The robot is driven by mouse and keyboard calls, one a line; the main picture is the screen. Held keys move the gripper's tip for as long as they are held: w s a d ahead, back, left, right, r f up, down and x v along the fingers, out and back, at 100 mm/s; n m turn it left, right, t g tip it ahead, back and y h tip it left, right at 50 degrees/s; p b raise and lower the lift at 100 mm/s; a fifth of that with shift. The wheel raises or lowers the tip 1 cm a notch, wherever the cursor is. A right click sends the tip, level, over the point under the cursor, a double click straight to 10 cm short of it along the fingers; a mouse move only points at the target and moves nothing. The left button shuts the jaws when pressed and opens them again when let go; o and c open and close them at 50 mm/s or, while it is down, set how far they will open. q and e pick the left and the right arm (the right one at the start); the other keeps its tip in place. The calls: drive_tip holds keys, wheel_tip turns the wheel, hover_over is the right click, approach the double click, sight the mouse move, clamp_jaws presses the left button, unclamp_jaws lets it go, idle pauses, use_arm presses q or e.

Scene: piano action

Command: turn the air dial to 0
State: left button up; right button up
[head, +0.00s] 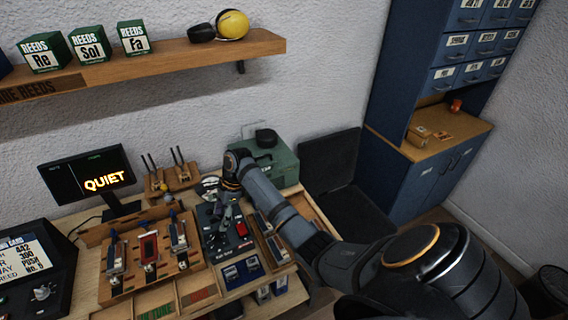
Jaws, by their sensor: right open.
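My right arm comes in from the lower right, and my right gripper (224,212) hangs over a dark control panel (222,238) on the bench. Its fingers are small and dark against the panel, and they are open. I cannot tell whether they touch anything. A small round pale-faced dial or gauge (210,184) shows at the panel's back edge, just left of the gripper. I cannot read its setting or tell whether it is the air dial. The gripper and wrist hide part of the panel. My left gripper is not in view.
A green box (283,167) with a black round part on top stands behind my right forearm. A wooden fixture (125,262) with several metal pieces lies left of the panel. A screen (88,178) reads QUIET. A wooden shelf (160,62) hangs above; a blue cabinet (420,183) stands right.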

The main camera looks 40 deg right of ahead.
drive_tip(key=s+f+n+h, duration=0.1)
drive_tip(key=s+f+n, duration=0.2)
drive_tip(key=s+n, duration=0.1)
drive_tip(key=s+d+f+n+h, duration=0.1)
drive_tip(key=s+f+n, duration=0.2)
drive_tip(key=s+n, duration=0.2)
drive_tip(key=s+d+f+n+t+h+b, duration=0.1)
drive_tip(key=s+f+n, duration=0.2)
drive_tip(key=s+n, duration=0.2)
drive_tip(key=shift+s+d+f+h, duration=0.15)
drive_tip(key=shift+s+f, duration=0.05)
drive_tip(key=shift+s, duration=0.45)
drive_tip(key=shift+s+d+f+h, duration=0.1)
drive_tip(key=shift+s+f+h, duration=0.1)
drive_tip(key=shift+s, duration=0.45)
drive_tip(key=s+d+f+n+h+b, duration=0.1)
drive_tip(key=s+f+n, duration=0.5)
drive_tip(key=f, duration=0.7)
drive_tip(key=shift+s+d+n+t+b, duration=0.3)
drive_tip(key=shift+s+d+n+b, duration=0.1)
drive_tip(key=shift+s+d+b, duration=0.3)
